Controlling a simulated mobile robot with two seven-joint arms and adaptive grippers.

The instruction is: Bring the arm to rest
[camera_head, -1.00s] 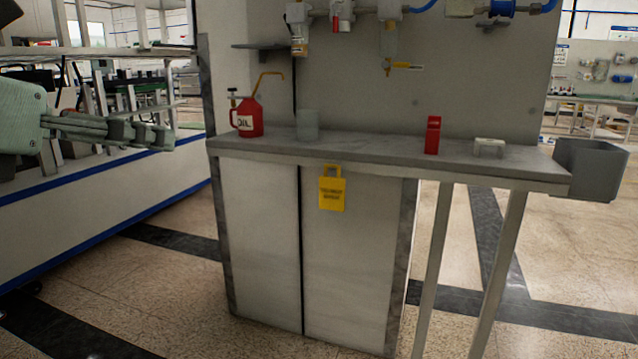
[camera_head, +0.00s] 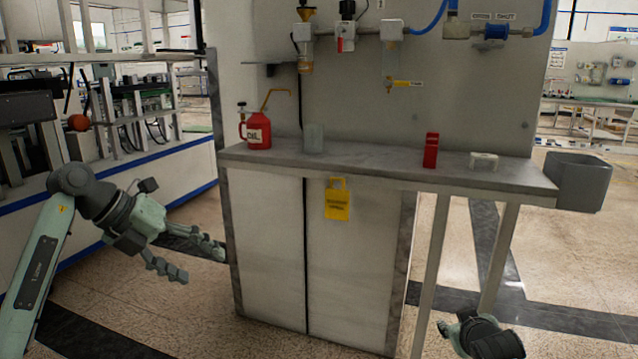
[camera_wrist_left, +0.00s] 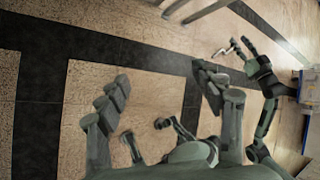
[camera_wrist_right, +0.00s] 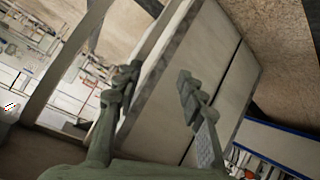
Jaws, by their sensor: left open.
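My left gripper (camera_head: 188,264) hangs low at the left, in front of the cabinet's left side and above the floor. Its two fingers are spread with nothing between them, as the left wrist view (camera_wrist_left: 160,80) also shows. A dark part of my right arm (camera_head: 485,335) shows at the bottom right of the head view; its fingers are not clear there. In the right wrist view my right gripper (camera_wrist_right: 158,77) has its fingers apart and empty, with the pale cabinet behind them.
The workbench (camera_head: 380,166) carries a red oil can (camera_head: 257,131), a grey cup (camera_head: 314,138), a red box (camera_head: 431,150) and a small white object (camera_head: 484,161). A grey bin (camera_head: 578,181) hangs at its right end. A yellow tag (camera_head: 338,200) hangs in front. Machinery stands left.

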